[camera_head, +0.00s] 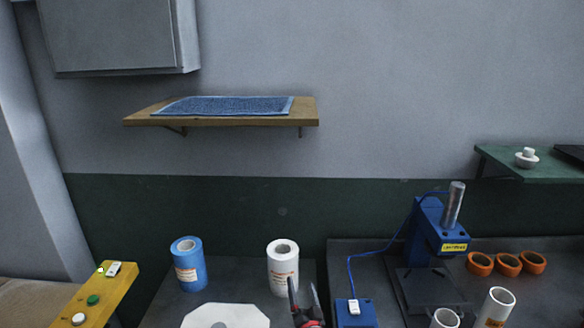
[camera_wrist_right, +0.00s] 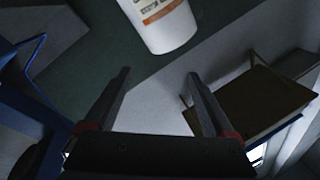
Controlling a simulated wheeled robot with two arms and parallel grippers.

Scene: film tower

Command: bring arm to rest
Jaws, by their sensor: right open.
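My right gripper (camera_head: 304,292) shows at the bottom middle of the head view, its two fingers apart and pointing up. In the right wrist view the gripper (camera_wrist_right: 160,78) is open, with nothing between the fingers. A white roll (camera_head: 283,268) with an orange label stands just beyond the fingers in the head view. A white labelled roll (camera_wrist_right: 160,22) also shows ahead of the fingertips in the right wrist view. I cannot tell whether the fingers touch the roll. My left gripper does not show in either view.
A blue roll (camera_head: 189,264) stands on the dark table, left of the white one. A white plate (camera_head: 226,316) lies in front. At right are a blue press (camera_head: 436,230), a blue switch box (camera_head: 356,312), orange rings (camera_head: 507,264) and white tubes (camera_head: 496,306). A wooden shelf (camera_head: 222,121) hangs above.

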